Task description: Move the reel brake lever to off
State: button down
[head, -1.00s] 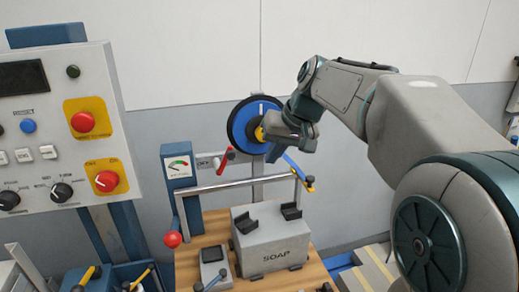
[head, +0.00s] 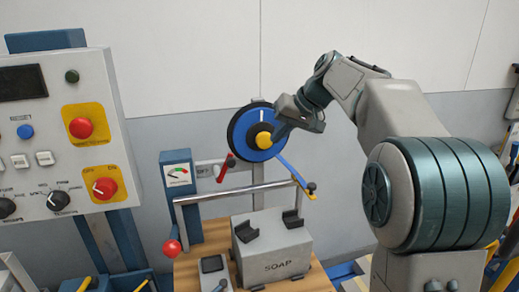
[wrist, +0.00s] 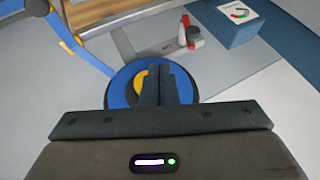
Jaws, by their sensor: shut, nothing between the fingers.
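The reel (head: 245,119) is a dark-rimmed disc with a blue face and yellow hub, mounted on a post at the wall. The brake lever (head: 226,168) is a short red handle below and left of the reel, tilted with its top to the right. It pivots beside a small grey label plate (head: 205,170). My gripper (head: 277,134) is shut and empty, in front of the reel's right side, up and right of the lever. In the wrist view my shut fingers (wrist: 166,85) overlap the reel (wrist: 123,90), and the red lever (wrist: 170,53) shows beyond them, apart from them.
A blue gauge box (head: 177,185) stands left of the lever. A blue arm (head: 292,172) slants down from the reel. A grey SOAP box (head: 272,250) sits below. A control panel (head: 60,130) is at left.

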jog(key=w+a+f+p, duration=0.2)
jog(key=a+f, duration=0.6)
jog(key=a, duration=0.1)
jog(key=shift+w, duration=0.35)
